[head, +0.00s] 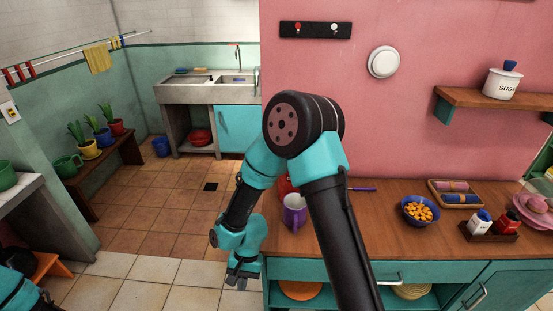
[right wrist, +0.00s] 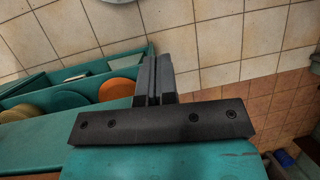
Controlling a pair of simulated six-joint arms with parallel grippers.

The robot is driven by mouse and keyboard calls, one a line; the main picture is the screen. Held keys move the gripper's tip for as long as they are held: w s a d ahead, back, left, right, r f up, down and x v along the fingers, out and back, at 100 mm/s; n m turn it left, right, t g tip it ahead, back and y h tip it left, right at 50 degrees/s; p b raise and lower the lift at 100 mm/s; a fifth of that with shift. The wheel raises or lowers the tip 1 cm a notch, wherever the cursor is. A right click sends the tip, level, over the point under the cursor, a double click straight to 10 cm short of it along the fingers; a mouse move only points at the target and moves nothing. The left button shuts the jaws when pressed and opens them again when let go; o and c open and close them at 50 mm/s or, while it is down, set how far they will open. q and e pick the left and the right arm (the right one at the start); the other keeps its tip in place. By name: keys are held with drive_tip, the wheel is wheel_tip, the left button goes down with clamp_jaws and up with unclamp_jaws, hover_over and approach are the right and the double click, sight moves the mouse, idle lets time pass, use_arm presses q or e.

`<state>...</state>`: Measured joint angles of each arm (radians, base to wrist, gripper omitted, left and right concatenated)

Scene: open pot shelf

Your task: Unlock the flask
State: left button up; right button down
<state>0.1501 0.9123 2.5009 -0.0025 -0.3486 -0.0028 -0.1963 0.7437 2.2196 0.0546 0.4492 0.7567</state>
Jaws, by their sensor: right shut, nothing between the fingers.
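I cannot make out a flask in either view; my right arm covers part of the wooden counter (head: 390,228) in the head view. A purple mug (head: 294,214) stands on the counter's left part, just beside that arm. A red thing (head: 284,186) behind it is mostly hidden. My right gripper (head: 238,284) hangs low, left of the counter's front left corner, pointing down. In the right wrist view its fingers (right wrist: 154,78) are together with nothing between them. Part of my left arm shows at the lower left of the head view, but its gripper is out of frame.
A blue bowl of orange pieces (head: 420,212), a tray with two shakers (head: 490,230) and a rack of rolls (head: 455,192) stand on the counter's right. An orange plate (right wrist: 120,89) lies on the open shelf below.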

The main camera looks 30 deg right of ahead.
drive_tip(key=w+d+r+n+h, duration=0.25)
drive_tip(key=w+r+n, duration=0.35)
drive_tip(key=w+r, duration=0.45)
drive_tip(key=w+d+r+n+h, duration=0.1)
drive_tip(key=w+d+r+n, duration=0.4)
drive_tip(key=w+r, duration=0.5)
drive_tip(key=d+r+n+h, duration=0.2)
drive_tip(key=d+r, duration=0.3)
drive_tip(key=r, duration=0.8)
drive_tip(key=d+r+n+t+h, duration=0.1)
drive_tip(key=d+r+n, duration=0.4)
drive_tip(key=r, duration=0.9)
drive_tip(key=shift+w+h, duration=0.25)
drive_tip(key=shift+h, duration=0.2)
drive_tip(key=shift+d+f, duration=0.1)
drive_tip(key=shift+d, duration=0.05)
drive_tip(key=s+d+f, duration=0.4)
drive_tip(key=d+f, duration=0.2)
drive_tip(key=f, duration=0.3)
drive_tip(key=shift+d, duration=0.25)
